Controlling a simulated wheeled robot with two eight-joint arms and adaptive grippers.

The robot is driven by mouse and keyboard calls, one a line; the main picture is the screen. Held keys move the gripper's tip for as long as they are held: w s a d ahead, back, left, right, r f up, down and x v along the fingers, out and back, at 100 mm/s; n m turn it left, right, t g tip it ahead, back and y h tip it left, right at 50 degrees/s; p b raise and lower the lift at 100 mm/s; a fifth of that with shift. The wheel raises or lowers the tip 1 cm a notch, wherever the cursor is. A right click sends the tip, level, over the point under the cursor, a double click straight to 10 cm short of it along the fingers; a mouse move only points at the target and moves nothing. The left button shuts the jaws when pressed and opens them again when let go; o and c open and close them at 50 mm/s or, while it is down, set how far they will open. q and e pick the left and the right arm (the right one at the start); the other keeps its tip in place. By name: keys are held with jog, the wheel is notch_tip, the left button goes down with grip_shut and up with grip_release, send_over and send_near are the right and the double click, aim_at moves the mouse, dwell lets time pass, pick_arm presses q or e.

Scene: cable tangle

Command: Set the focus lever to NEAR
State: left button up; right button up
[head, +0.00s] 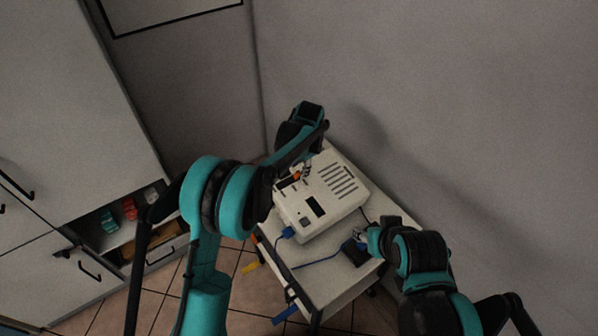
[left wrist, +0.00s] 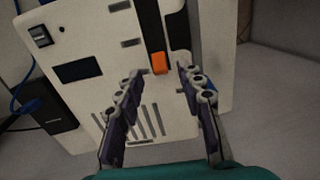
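A white projector-like device (head: 343,208) sits on a small white table in the head view. Its orange lever (left wrist: 159,63) shows in the left wrist view at the lower end of a dark slot (left wrist: 153,25). Small grey marks beside the slot are too blurred to read. My left gripper (left wrist: 160,72) is open, its fingertips on either side of the lever with gaps showing; I cannot tell whether either finger touches it. In the head view it is over the device's far left part. My right gripper (head: 369,237) is by a black box (head: 355,252); its fingers are too small to judge.
A blue plug (head: 287,232) sits at the device's front, and a blue cable (head: 318,262) runs across the white table (head: 335,290). Walls stand close behind and to the right. A cabinet (head: 70,130) with an open shelf holding red and teal items is at left.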

aim_at(297, 176)
pick_arm(q)
jog(key=shift+w+a+f, duration=0.15)
jog(key=shift+f, duration=1.05)
grip_shut()
